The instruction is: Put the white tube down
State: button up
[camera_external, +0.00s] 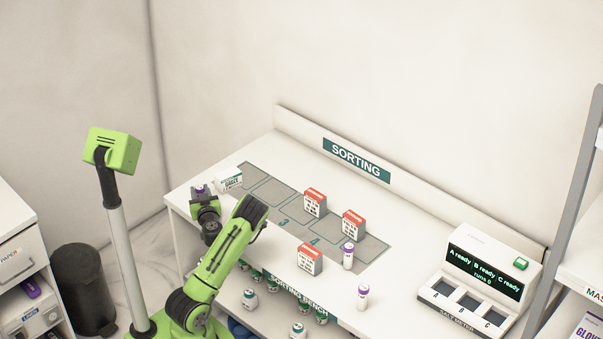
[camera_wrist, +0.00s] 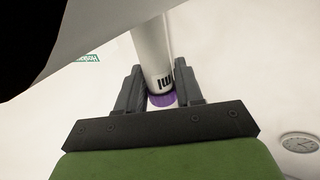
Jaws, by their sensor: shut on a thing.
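The white tube (camera_wrist: 152,50) has a purple end and dark print, and it sits between my gripper's jaws in the wrist view. My gripper (camera_wrist: 160,92) is shut on it near the purple end. In the external view my gripper (camera_external: 204,203) is at the left end of the sorting bench (camera_external: 420,262), with the tube's purple end (camera_external: 200,189) showing at its top. The rest of the tube is hidden there. I cannot tell whether the tube touches the bench.
A white gauze box (camera_external: 228,179) stands close beside my gripper. Red-and-white boxes (camera_external: 315,203) and two purple-capped tubes (camera_external: 348,256) (camera_external: 363,297) stand further right on or near the grey marked mat (camera_external: 262,188). A meter (camera_external: 484,275) stands at the right.

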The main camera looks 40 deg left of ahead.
jog(key=shift+f+b, duration=0.1)
jog(key=shift+b, duration=0.3)
jog(key=o, duration=1)
jog(key=shift+p, duration=0.4)
jog(key=shift+s+d+p, duration=0.1)
jog(key=shift+d+p, duration=0.05)
jog(key=shift+p, duration=0.15)
jog(key=b+v, duration=0.4)
jog(key=v, duration=0.2)
jog(key=shift+f, duration=0.1)
jog(key=shift+s+d+b, duration=0.2)
jog(key=shift+d+b, duration=0.3)
jog(key=shift+b, duration=0.2)
jog(key=shift+s+r, duration=0.1)
jog(key=shift+r, duration=0.1)
